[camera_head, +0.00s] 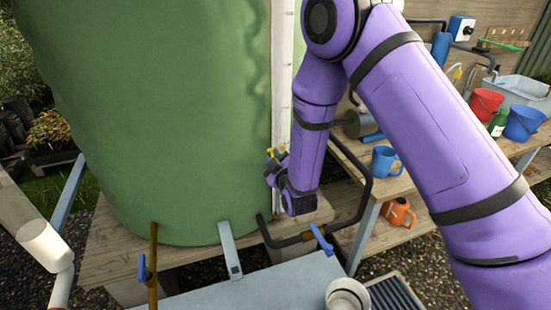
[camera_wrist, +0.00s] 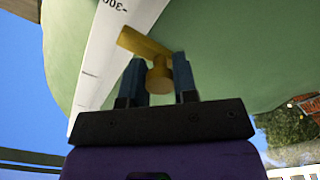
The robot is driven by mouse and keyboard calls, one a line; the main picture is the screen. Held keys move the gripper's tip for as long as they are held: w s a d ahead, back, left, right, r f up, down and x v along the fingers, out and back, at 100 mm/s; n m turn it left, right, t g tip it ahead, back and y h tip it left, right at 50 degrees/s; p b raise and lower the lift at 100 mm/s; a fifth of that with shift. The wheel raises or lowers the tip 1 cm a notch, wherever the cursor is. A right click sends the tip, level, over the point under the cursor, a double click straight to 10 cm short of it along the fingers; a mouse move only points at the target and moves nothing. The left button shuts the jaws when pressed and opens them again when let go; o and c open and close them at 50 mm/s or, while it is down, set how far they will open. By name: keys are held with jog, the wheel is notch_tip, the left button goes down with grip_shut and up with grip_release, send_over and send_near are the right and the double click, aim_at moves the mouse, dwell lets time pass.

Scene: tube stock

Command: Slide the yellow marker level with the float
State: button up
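The yellow marker (camera_wrist: 146,43) sits against the white scale strip (camera_wrist: 108,40) on the green tank. Its round knob is between the two blue fingers of my gripper (camera_wrist: 159,80), which appear to touch it on both sides. In the head view the marker (camera_head: 271,153) is a small yellow bit at my gripper (camera_head: 274,170), low on the strip (camera_head: 283,70). Part of a printed number, 300, shows on the strip beside the marker in the wrist view. I cannot make out the float in either view.
The green tank (camera_head: 150,110) stands on a wooden platform (camera_head: 110,235). A black pipe (camera_head: 352,215) with a blue-handled valve (camera_head: 320,238) runs close by my gripper.

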grip_shut()
notch_tip(320, 180, down, 13)
jog(key=shift+f, duration=0.2)
jog(key=o, duration=0.8)
grip_release()
jog(key=shift+o, duration=0.2)
jog(key=v, duration=1)
jog(key=shift+s, duration=0.4)
jog(key=shift+d+r, duration=0.1)
